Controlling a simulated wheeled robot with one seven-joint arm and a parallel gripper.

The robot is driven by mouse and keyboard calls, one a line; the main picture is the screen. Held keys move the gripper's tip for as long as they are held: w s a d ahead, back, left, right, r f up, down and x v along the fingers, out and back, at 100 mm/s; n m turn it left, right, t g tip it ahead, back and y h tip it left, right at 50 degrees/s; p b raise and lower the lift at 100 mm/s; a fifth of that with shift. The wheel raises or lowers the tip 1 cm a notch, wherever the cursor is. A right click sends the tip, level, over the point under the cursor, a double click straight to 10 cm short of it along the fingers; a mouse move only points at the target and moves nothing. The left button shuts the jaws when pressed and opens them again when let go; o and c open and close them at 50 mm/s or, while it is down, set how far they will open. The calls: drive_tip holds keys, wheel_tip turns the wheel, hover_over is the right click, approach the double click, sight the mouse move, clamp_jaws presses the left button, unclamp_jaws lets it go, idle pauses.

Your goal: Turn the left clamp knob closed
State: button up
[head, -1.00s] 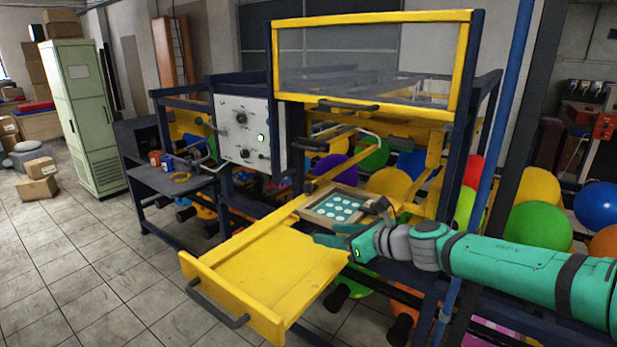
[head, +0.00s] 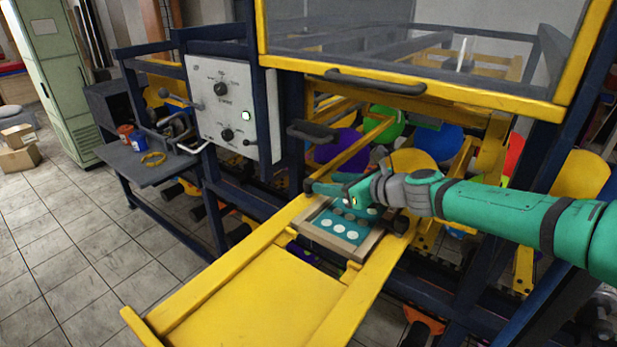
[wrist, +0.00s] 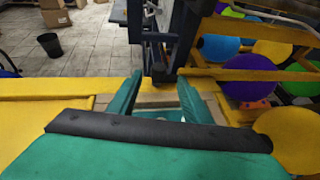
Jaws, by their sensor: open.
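My gripper (head: 322,188) reaches leftward over the wooden frame (head: 370,249) on the yellow slide. In the wrist view my gripper (wrist: 160,92) has its two teal fingers spread apart, with nothing visible held between them. A small dark knob (head: 308,185) shows at the fingertips, by the left rail; I cannot tell whether they touch it. Another dark knob (head: 400,225) is at the frame's right side. The teal plate (head: 340,229) with white circles lies inside the frame, partly hidden by my arm. The left knob's turn position is not clear.
The yellow tray (head: 250,300) extends toward the front. A raised yellow-framed clear guard (head: 430,88) hangs above my arm. A white control panel (head: 228,105) stands at the left, with a side shelf (head: 150,172) beyond it.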

sight(312, 182)
drive_tip(key=x, duration=0.9)
drive_tip(key=shift+s, duration=0.1)
drive_tip(key=c, duration=1.1)
